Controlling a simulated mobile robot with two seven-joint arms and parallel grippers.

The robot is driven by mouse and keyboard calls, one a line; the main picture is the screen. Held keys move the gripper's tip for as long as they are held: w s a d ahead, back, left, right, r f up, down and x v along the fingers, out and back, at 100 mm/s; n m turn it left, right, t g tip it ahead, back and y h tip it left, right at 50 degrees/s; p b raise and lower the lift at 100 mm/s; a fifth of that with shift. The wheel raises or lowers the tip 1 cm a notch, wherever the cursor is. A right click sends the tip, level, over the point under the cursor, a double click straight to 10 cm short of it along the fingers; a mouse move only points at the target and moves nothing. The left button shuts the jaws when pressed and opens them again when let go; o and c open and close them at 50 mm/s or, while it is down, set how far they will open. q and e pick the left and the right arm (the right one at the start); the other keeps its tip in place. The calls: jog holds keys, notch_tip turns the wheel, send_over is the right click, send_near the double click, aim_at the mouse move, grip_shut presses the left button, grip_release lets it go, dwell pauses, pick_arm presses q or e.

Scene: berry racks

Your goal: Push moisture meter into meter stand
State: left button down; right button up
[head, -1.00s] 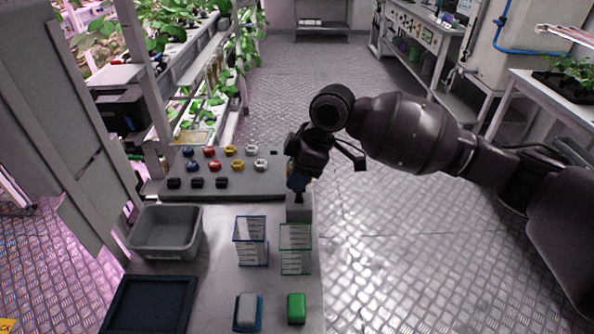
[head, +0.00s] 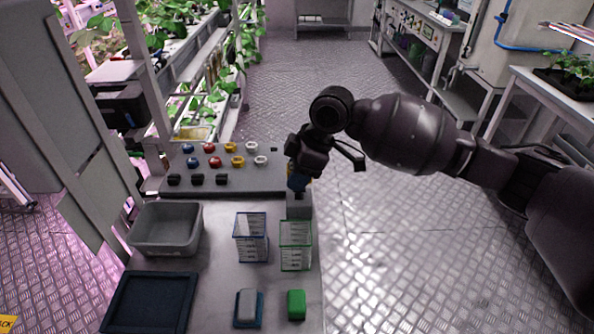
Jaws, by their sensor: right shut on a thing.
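The grey block of the meter stand (head: 299,207) is directly below the meter. The lower end of the meter meets the top of the stand in the picture; how deep it sits in the stand I cannot tell. The gripper's fingers are partly hidden by its own dark body. My left gripper is not in view.
A panel (head: 225,187) with several coloured knobs lies left of the stand. In front stand a blue-edged holder (head: 251,238) and a green-edged holder (head: 296,246). A grey bin (head: 165,229) and dark tray (head: 150,303) are at left. Open floor lies right of the bench.

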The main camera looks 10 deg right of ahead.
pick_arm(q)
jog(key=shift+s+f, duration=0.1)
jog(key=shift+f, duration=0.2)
pick_arm(e)
jog(key=shift+f, duration=1.35)
jog(key=o, duration=1.5)
jog(key=shift+r+p, duration=2)
jog(key=shift+r, duration=1.05)
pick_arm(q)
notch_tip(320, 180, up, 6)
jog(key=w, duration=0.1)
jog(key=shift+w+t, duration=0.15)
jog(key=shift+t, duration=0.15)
